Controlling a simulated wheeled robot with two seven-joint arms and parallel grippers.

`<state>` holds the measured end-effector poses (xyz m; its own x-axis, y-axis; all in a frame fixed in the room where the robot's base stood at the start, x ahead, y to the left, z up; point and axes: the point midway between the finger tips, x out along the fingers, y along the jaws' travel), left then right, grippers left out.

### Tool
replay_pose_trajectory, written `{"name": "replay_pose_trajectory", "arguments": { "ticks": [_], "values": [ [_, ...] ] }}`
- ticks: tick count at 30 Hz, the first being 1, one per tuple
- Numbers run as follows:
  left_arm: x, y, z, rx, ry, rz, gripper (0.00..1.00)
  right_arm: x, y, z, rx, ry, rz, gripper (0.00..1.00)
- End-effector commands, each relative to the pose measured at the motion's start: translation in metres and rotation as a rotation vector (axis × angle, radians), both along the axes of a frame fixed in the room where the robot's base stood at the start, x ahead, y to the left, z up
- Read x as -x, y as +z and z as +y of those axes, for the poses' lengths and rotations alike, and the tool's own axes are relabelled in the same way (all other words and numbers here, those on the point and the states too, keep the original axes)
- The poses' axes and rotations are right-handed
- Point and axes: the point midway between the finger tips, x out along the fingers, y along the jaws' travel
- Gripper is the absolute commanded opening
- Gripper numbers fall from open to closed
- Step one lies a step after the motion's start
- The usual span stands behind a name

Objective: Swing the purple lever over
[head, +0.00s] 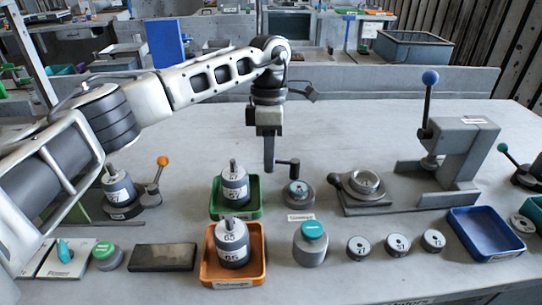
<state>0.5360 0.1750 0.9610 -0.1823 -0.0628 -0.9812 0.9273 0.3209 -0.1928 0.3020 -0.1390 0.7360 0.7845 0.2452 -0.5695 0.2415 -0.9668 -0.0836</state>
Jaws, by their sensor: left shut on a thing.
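My left gripper (269,165) points down at the middle of the table, its fingers closed together. A short dark lever arm (287,162) runs from the fingers to an upright post on a small round grey fixture with a teal centre (298,188). The fingers appear shut on the end of this lever, which they hide. I see no purple on it. My right gripper is not in view.
A green tray (255,208) and an orange tray (206,275) with labelled grey cylinders stand to the left and front. An orange-knobbed lever (161,163) is farther left. A blue-knobbed press (462,150) stands right. The table behind is clear.

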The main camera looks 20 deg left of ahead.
Motion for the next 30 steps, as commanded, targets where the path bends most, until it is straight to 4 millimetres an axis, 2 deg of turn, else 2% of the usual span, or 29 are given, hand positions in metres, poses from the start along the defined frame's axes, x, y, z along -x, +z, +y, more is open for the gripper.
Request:
{"name": "replay_pose_trajectory", "arguments": {
  "ticks": [10,26,27,28,30],
  "values": [
    [-0.0071,0.0028,0.0016,0.004,-0.132,-0.003,0.02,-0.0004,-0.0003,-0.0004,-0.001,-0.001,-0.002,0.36],
    [-0.0083,0.0028,0.0024,0.002,-0.150,-0.005,0.02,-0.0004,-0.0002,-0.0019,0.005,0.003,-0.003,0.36],
    [-0.0084,0.0028,0.0025,0.002,-0.150,-0.005,0.36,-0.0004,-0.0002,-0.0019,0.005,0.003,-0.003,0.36],
    [-0.0082,0.0026,0.0024,0.002,-0.150,-0.005,0.44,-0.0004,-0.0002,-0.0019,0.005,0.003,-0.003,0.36],
    [-0.0081,0.0021,0.0026,0.002,-0.149,-0.004,0.45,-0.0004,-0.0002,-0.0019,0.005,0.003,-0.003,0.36]
  ]
}}
